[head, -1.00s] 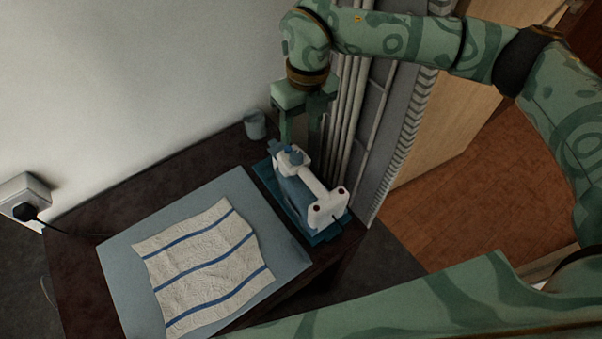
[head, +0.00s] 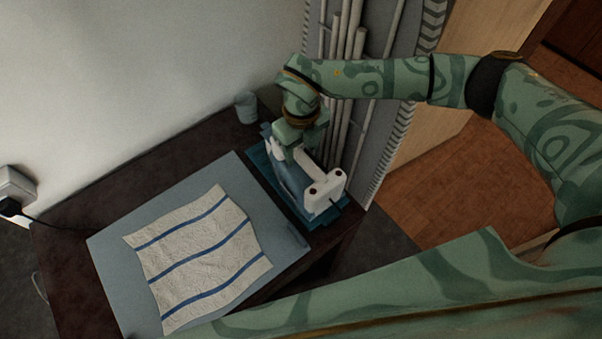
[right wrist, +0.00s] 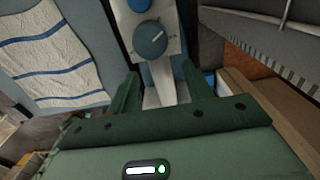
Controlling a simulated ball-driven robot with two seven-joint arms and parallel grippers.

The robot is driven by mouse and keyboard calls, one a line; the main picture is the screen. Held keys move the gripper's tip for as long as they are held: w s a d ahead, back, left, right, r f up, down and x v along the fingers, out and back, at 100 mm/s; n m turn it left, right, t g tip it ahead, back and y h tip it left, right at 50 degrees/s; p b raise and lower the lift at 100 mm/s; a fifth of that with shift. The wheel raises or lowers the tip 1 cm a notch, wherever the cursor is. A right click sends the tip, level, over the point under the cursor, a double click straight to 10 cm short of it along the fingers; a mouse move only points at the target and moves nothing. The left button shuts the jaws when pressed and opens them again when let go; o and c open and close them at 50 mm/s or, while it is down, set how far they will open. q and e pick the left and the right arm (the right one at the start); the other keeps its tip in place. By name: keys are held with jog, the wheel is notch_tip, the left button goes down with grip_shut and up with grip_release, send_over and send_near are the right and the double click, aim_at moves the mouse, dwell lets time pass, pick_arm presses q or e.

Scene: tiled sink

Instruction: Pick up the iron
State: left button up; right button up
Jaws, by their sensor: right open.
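The white and blue iron (head: 321,189) stands on a blue rest (head: 259,163) at the right end of the dark table. My right gripper (head: 303,151) is at the far end of the iron, low over it, and partly hides it. In the right wrist view the open fingers of my right gripper (right wrist: 160,88) lie on both sides of a white part of the iron (right wrist: 165,75), with its round blue dial (right wrist: 150,40) ahead of them. I cannot tell whether the fingers touch it. My left gripper is not in view.
A grey-blue board (head: 115,255) with a blue-striped white cloth (head: 198,255) lies left of the iron. A small grey cup (head: 246,107) stands by the wall behind. Pipes (head: 350,85) rise close behind the iron. A plug with a cord (head: 12,205) is at far left.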

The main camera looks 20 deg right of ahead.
notch_tip(320, 180, down, 2)
jog(key=shift+f, duration=0.1)
jog(key=c, duration=1.1)
jog(key=shift+w+r, duration=0.1)
jog(key=shift+r, duration=0.1)
grip_shut()
jog(key=shift+r, duration=0.1)
